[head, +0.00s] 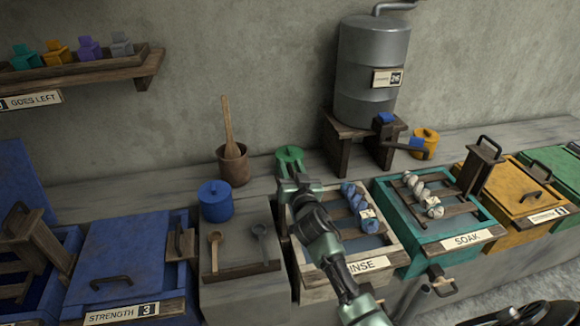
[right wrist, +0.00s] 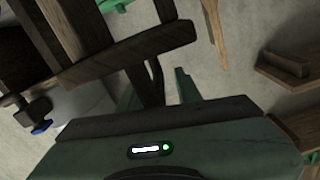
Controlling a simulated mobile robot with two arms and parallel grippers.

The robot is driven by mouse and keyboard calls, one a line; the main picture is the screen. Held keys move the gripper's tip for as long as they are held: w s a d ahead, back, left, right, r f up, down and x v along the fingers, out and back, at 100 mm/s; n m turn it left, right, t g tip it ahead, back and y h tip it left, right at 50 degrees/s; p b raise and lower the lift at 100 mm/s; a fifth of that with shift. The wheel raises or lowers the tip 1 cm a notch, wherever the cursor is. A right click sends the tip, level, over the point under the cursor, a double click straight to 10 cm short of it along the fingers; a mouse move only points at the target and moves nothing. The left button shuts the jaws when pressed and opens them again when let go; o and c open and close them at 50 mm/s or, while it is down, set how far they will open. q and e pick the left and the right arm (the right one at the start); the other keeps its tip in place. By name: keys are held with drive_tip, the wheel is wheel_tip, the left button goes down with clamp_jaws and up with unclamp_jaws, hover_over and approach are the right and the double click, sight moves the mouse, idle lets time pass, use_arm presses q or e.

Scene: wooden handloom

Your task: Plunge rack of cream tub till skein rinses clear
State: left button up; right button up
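The cream tub (head: 385,259), with a RINSE label, stands front centre. A blue skein (head: 357,203) with a small pale tag lies across its rack slats (head: 337,211) above water. My right gripper (head: 288,182) is over the tub's back left corner, in front of a green pot. In the right wrist view its two green fingers (right wrist: 155,92) stand apart, with a dark handle (right wrist: 151,78) between them and a gap beside it. The handle leads to a dark wooden post (right wrist: 70,35). My left gripper is out of view.
A teal SOAK tub (head: 489,239) with a white skein adjoins on the right, then an orange lidded tub (head: 505,190). A metal tank (head: 362,65) stands behind. Blue pot (head: 215,201) and blue STRENGTH tub (head: 119,262) are left.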

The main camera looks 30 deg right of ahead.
drive_tip(key=v, duration=0.7)
drive_tip(key=shift+s+b, duration=0.25)
drive_tip(key=shift+b, duration=0.2)
